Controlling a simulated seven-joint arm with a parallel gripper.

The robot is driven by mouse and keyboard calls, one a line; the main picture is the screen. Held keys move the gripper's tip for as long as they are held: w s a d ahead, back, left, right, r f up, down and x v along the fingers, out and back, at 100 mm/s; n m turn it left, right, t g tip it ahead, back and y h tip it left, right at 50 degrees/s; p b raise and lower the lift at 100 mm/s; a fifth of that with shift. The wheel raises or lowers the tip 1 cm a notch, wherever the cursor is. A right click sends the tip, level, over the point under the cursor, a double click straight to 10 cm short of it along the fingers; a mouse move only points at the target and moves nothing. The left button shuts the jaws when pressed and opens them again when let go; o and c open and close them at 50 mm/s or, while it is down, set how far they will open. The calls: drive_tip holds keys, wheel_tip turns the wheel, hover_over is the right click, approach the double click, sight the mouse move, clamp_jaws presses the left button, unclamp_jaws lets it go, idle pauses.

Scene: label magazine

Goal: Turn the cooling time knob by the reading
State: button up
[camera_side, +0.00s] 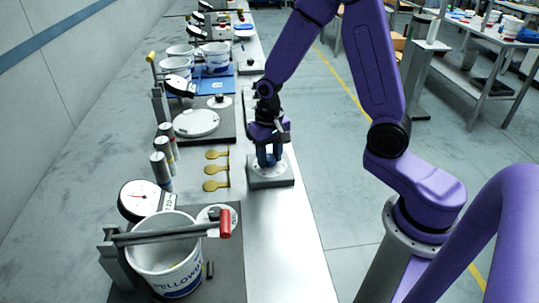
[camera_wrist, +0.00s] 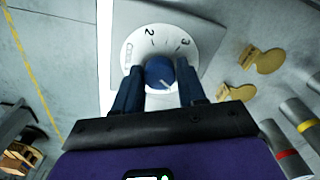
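The blue cooling time knob (camera_wrist: 160,73) sits in the middle of a white dial (camera_wrist: 133,44) on a grey block, which also shows in the side view (camera_side: 270,182). The dial shows a 2 and a 3; small lettering at its left is unreadable. A short pale line on the knob points down and right in the wrist view. My gripper (camera_wrist: 159,76) is down over the knob, one dark blue finger on each side, seemingly touching it. In the side view my gripper (camera_side: 269,160) hides most of the knob. A round gauge (camera_side: 140,199) with a red needle stands at lower left; its numbers are unreadable.
Several brass tags (camera_side: 216,170) lie left of the block, with grey cylinders (camera_side: 161,170) beyond. A white bucket (camera_side: 165,262) under a red-handled lever (camera_side: 224,224) stands in front. A round white plate (camera_side: 196,122) is behind. The table's right edge is close to the block.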

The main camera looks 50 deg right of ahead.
sight(270, 160)
drive_tip(key=shift+o, duration=1.2)
drive_tip(key=shift+r, duration=0.15)
wheel_tip(270, 160, up, 17)
drive_tip(key=s+a+f+n, duration=0.2)
drive_tip(key=s+f+n, duration=0.1)
drive_tip(key=s+n, duration=0.5)
drive_tip(key=s+a+f+n, duration=0.2)
drive_tip(key=s+n, duration=0.6)
drive_tip(key=s, duration=0.7)
drive_tip(key=shift+a+f+n, duration=0.15)
drive_tip(key=shift+f+n, duration=0.15)
drive_tip(key=shift+f, duration=0.35)
